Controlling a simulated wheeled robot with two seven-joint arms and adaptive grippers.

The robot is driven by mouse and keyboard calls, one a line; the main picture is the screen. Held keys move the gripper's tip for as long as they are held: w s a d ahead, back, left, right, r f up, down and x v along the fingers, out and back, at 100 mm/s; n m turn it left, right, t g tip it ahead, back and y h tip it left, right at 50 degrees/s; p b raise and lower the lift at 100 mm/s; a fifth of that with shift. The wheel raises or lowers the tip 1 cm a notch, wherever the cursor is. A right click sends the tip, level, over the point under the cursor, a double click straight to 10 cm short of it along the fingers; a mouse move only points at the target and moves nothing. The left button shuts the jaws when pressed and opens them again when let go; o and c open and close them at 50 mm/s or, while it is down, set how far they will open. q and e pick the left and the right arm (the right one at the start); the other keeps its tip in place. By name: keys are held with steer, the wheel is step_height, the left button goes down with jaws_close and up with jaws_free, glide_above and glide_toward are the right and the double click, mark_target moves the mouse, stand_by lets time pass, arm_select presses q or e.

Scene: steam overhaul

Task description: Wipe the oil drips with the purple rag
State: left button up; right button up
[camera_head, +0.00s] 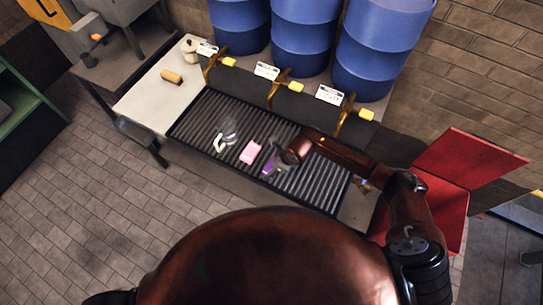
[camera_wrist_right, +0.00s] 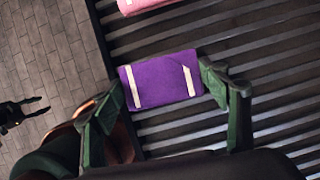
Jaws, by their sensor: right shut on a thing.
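The purple rag (camera_wrist_right: 160,82) is a flat folded cloth with two pale stripes. My right gripper (camera_wrist_right: 162,90) is shut on it, one finger at each side, over the dark ribbed grate (camera_head: 205,112). In the head view the right gripper (camera_head: 277,162) is at the grate's front part, and a little of the rag (camera_head: 267,167) shows beside it. A dark gripper that looks like my left one (camera_wrist_right: 40,105) shows at the left edge of the right wrist view, over the floor, with its two fingers apart. I cannot make out distinct oil drips.
A pink cloth or block (camera_head: 250,152) lies on the grate left of the right gripper. A shiny grey object (camera_head: 228,130) lies farther left. Blue drums (camera_head: 305,38) with yellow-handled taps (camera_head: 229,62) stand behind. A red panel (camera_head: 470,160) is at the right.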

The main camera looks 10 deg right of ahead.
step_height(320, 180, up, 5)
steer(key=p, duration=0.2)
steer(key=shift+f+p, duration=0.2)
steer(key=shift+p, duration=0.15)
steer(key=shift+r+p, duration=1)
steer(key=shift+r, duration=0.7)
steer(key=shift+a, duration=0.1)
